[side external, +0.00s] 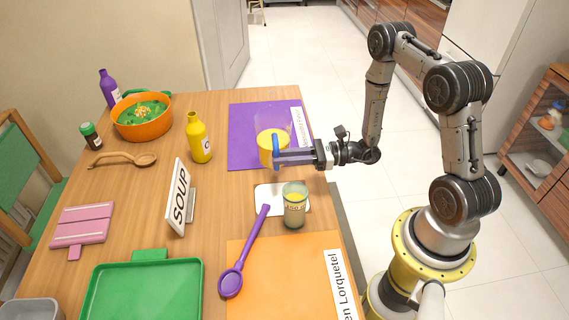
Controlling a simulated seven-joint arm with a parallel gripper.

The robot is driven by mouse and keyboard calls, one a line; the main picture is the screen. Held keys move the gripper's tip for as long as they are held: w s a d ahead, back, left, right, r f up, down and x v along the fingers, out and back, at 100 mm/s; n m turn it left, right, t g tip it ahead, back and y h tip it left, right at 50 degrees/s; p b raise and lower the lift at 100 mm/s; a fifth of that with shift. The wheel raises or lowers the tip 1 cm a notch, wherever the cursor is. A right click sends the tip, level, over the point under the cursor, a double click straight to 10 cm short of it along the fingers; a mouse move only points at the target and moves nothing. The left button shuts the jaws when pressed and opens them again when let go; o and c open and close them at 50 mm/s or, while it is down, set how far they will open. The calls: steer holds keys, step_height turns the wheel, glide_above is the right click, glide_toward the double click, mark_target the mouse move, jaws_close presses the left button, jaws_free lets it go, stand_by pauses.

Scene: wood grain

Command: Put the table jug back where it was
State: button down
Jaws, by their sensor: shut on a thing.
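The jug (264,148) has yellow contents, a clear-looking upper part and a blue handle (276,150). It appears upright, over the purple mat (242,125). My gripper (283,156) reaches in from the right and is shut on the jug at its handle side. The fingers hide part of the jug, and I cannot tell whether its base touches the mat. A white square pad (265,201) lies on the table just nearer the camera. A glass (294,207) with yellowish contents stands at the pad's right side and partly covers it.
A purple spoon (247,250) lies left of the glass, and an orange mat (270,285) lies in front. A SOUP sign (180,198), yellow bottle (198,138), orange pot (142,128) and green tray (145,292) stand to the left. Bare wood lies between sign and pad.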

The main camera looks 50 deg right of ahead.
steer(key=shift+f, duration=1.25)
steer(key=c, duration=0.8)
jaws_free()
steer(key=shift+s+f, duration=0.1)
